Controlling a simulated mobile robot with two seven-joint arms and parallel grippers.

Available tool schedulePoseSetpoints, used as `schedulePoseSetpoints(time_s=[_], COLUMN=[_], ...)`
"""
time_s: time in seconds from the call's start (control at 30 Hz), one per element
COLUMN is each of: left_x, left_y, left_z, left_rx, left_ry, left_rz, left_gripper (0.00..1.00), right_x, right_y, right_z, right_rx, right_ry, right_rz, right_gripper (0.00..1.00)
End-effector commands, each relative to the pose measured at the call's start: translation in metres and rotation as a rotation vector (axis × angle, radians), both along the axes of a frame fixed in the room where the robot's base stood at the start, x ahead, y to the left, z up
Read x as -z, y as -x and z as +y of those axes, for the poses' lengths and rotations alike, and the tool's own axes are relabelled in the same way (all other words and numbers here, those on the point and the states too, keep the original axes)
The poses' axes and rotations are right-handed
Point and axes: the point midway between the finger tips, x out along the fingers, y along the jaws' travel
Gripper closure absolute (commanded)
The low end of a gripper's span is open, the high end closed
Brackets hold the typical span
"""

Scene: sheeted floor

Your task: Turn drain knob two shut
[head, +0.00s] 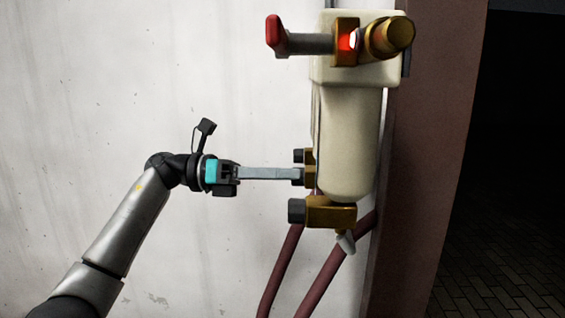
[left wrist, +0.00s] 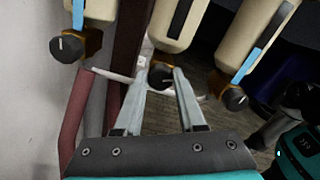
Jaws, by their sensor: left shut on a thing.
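Three dark round drain knobs sit on brass fittings under cream filter housings (head: 347,130). My left gripper (left wrist: 161,78) is shut on the middle knob (left wrist: 160,75), with one finger on each side of it. In the head view the left gripper (head: 300,175) reaches in level from the left, and its fingertips hide most of that knob. The right knob (left wrist: 233,97) has a short pale mark too. The middle knob's mark is hard to read. My right gripper's fingers do not show.
A red-handled valve (head: 275,35) and a brass port (head: 390,37) sit above the gripper. Dark red pipes (head: 325,275) run below the housings. A brown post (head: 425,150) stands behind them. Open space in front of the pale wall (head: 90,90) surrounds my arm.

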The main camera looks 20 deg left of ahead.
Motion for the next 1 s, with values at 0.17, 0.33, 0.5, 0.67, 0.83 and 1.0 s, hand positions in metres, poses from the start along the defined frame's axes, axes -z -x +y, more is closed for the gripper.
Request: schedulePoseSetpoints(time_s=[0.17, 0.33, 0.5, 0.67, 0.83, 1.0], left_x=[-0.003, -0.003, -0.003, -0.002, -0.002, -0.001], left_y=[0.0, -0.001, -0.001, -0.001, -0.001, -0.002], left_z=[0.001, 0.001, 0.001, 0.001, 0.001, 0.001], left_rx=[-0.002, -0.002, -0.002, -0.001, -0.001, -0.001], left_ry=[0.033, 0.077, 0.122, 0.165, 0.209, 0.249], left_rz=[0.125, 0.281, 0.437, 0.584, 0.734, 0.871], left_gripper=[1.0, 1.0, 1.0, 1.0, 1.0, 1.0], right_x=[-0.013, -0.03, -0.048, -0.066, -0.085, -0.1], right_y=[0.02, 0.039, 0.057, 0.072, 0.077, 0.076], right_z=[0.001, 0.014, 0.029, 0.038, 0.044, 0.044], right_rx=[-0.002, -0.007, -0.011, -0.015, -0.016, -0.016], right_ry=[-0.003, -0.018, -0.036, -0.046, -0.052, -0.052], right_rz=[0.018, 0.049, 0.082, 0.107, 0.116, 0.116], right_gripper=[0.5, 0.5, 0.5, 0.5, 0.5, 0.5])
